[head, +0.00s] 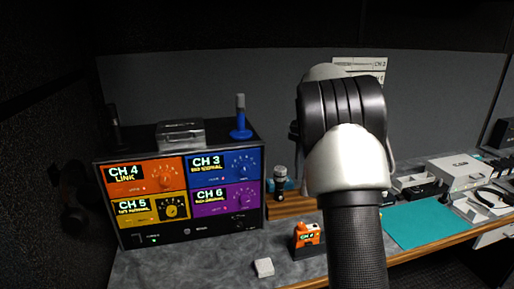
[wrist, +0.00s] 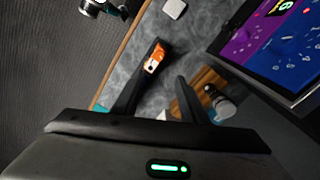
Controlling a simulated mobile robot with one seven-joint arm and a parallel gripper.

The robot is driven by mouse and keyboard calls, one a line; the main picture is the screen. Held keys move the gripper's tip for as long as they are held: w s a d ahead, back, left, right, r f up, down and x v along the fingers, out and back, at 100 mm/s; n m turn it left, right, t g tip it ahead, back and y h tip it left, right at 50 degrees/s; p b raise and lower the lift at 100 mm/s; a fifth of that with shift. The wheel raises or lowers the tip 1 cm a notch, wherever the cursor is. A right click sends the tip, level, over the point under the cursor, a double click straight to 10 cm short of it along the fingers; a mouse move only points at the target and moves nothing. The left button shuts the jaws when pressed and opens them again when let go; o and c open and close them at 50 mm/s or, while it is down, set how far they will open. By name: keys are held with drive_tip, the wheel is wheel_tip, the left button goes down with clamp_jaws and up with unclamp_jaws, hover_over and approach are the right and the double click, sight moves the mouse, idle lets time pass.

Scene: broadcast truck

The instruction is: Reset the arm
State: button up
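My arm (head: 345,160) rises through the middle of the head view, with white and black links. It hides my gripper there. In the wrist view my gripper (wrist: 160,78) shows two dark fingers, spread apart with a gap between them. Grey worktop shows through the gap, and I see nothing held. An orange CH 4 pack (head: 307,235) on a black base stands on the worktop beside my arm. In the wrist view the orange pack (wrist: 155,58) appears near the left fingertip; I cannot tell how far below it lies.
A rack unit (head: 190,247) with coloured channel panels stands at left, with a blue-based microphone (head: 241,118) on top. A small white block (head: 264,267) lies near the front edge. A wooden stand (head: 290,207) is behind the pack. A teal mat (head: 425,224) lies at right.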

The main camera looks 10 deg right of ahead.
drive_tip(key=s+a+r+n+t, duration=0.3)
drive_tip(key=s+a+r+n, duration=0.2)
drive_tip(key=s+a+r, duration=0.55)
drive_tip(key=s+a+f+n+t, duration=0.1)
drive_tip(key=s+a+f+n, duration=0.1)
drive_tip(key=s, duration=0.8)
drive_tip(key=s+a+f+n+t, duration=0.1)
drive_tip(key=s+a+n, duration=0.2)
drive_tip(key=s, duration=0.7)
drive_tip(key=shift+s+a+f+n+t+p, duration=0.3)
drive_tip(key=shift+a+f+n+p, duration=0.1)
drive_tip(key=shift+n, duration=0.8)
